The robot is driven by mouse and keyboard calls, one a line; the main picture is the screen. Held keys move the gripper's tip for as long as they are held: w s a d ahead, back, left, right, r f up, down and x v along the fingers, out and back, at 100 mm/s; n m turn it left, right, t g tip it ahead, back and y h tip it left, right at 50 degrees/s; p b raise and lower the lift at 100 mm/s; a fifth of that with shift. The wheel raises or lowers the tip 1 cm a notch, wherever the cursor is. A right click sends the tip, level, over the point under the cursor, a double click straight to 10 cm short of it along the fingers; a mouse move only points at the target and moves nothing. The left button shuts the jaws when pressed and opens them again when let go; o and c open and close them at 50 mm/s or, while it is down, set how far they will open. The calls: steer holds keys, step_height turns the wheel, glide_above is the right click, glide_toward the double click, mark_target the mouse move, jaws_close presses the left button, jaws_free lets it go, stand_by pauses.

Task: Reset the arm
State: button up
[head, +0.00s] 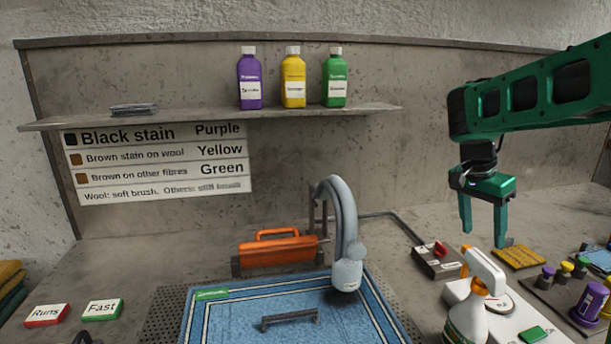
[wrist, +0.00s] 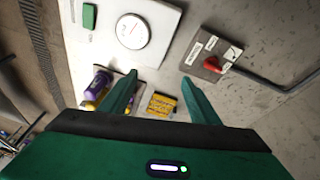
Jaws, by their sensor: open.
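My gripper (head: 484,219) hangs at the right of the head view on my green arm, fingers pointing down. It is open, and nothing is between its fingers. It is in the air above the counter, over the area between the red-switch box (head: 438,259) and the yellow block (head: 518,257). In the wrist view the two green fingers (wrist: 160,92) are spread apart. The yellow block (wrist: 161,105) shows beyond and between them, and the red-switch box (wrist: 213,58) lies beyond the right finger.
A white-and-orange spray bottle (head: 470,315) stands in front of my gripper. A blue rug (head: 350,318) lies under a grey tap (head: 345,230), with an orange-handled tool (head: 277,250) behind. Purple, yellow and green bottles (head: 293,80) stand on the shelf (head: 190,119).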

steer(key=s+d+f+n+y, duration=0.2)
steer(key=s+d+n, duration=0.1)
steer(key=s, duration=1.4)
steer(key=s+a+f+n+y, duration=0.1)
steer(key=s+a+f+n, duration=0.1)
steer(key=s, duration=0.4)
steer(key=s+a+f+n, duration=0.2)
steer(key=s+f, duration=0.1)
steer(key=s, duration=0.4)
steer(key=shift+s+f+y, duration=0.2)
steer(key=shift+f+y, duration=0.05)
steer(key=shift+y, duration=0.15)
steer(key=shift+w+f, duration=0.25)
steer(key=shift+w, duration=0.4)
